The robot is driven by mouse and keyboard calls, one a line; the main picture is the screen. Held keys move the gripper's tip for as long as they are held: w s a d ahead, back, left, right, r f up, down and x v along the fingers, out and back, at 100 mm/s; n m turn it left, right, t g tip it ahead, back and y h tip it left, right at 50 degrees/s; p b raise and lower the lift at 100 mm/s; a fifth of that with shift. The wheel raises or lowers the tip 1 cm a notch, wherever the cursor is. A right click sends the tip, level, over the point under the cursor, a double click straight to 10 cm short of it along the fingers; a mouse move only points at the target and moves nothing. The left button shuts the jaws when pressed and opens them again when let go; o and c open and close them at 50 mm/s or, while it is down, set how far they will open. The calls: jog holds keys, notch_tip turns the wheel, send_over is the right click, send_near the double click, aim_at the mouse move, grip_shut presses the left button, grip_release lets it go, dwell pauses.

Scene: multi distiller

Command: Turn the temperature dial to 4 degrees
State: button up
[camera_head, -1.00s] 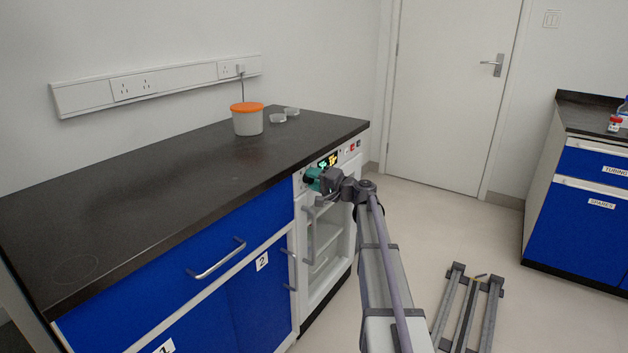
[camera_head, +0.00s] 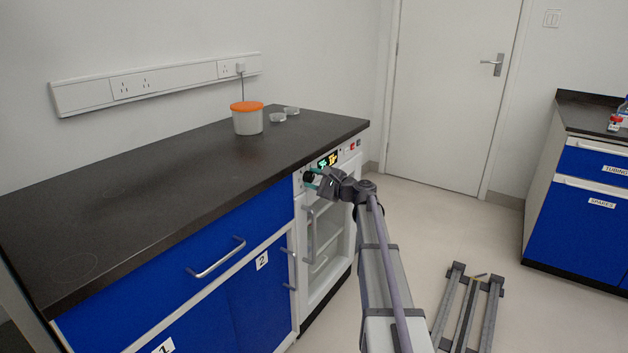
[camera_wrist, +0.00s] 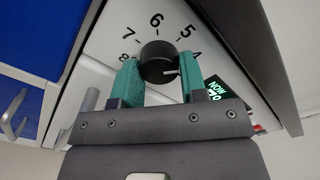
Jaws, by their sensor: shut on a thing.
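The temperature dial (camera_wrist: 157,50) is a round black knob on the white front panel, with the numbers 8, 7, 6, 5 and 4 around it in the wrist view. A short white pointer mark on it faces right, towards the side where the 4 is; its exact reading is hard to tell. My gripper (camera_wrist: 160,66) has its teal fingers shut on the dial, one on each side. In the head view my gripper (camera_head: 312,178) is at the panel's left end, with the dark dial (camera_head: 308,177) partly visible between the fingers.
A lit display (camera_head: 328,160) sits right of the dial; its digits are too small to read. The dark worktop (camera_head: 170,180) overhangs just above. A door handle (camera_head: 308,235) is below my gripper. An orange-lidded tub (camera_head: 247,120) stands on the worktop.

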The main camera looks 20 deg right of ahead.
jog(key=shift+m, duration=0.6)
jog(key=o, duration=0.9)
jog(key=v, duration=1.1)
jog(key=shift+f, duration=0.1)
